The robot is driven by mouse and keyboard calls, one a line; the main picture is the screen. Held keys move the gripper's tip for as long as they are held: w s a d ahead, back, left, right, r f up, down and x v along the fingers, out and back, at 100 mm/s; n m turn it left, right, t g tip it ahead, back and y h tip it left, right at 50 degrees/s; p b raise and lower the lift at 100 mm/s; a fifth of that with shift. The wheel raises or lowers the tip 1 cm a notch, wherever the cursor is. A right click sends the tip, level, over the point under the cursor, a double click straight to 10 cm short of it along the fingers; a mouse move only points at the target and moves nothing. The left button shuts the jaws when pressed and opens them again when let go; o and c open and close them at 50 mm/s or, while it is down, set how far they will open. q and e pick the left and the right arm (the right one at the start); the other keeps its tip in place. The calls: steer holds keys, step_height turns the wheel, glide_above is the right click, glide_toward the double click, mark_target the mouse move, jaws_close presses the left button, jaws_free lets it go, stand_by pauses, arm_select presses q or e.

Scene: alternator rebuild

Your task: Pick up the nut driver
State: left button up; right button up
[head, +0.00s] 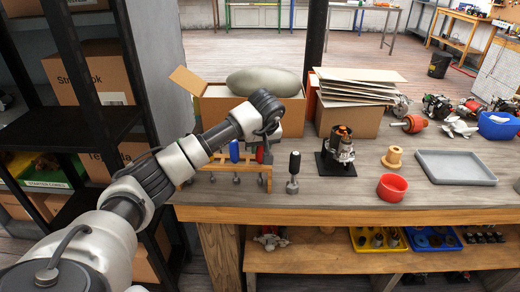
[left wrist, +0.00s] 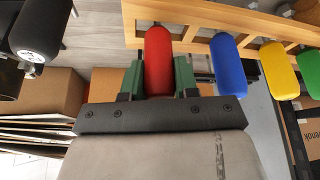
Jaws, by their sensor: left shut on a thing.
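My left gripper (head: 266,142) is over the wooden tool rack (head: 226,165) on the bench. In the left wrist view its green fingers (left wrist: 158,78) are shut on a red handle (left wrist: 158,55), one on each side. This red-handled driver (head: 260,154) is partly hidden by the gripper in the head view. It is at the rack's right end; I cannot tell whether it is still seated. A blue-handled driver (head: 235,151) stands beside it, with yellow (left wrist: 273,68) and green (left wrist: 310,70) handles farther along. No label shows which is the nut driver. My right gripper is not in view.
A black-handled tool (head: 294,170) stands just right of the rack. Cardboard boxes (head: 346,120) stand behind. Bare bench lies in front of the fixture.

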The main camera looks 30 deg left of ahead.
arm_select(q)
step_height(320, 180, up, 18)
stand_by(0.6)
steer(key=o, duration=0.3)
steer(key=shift+c, duration=1.2)
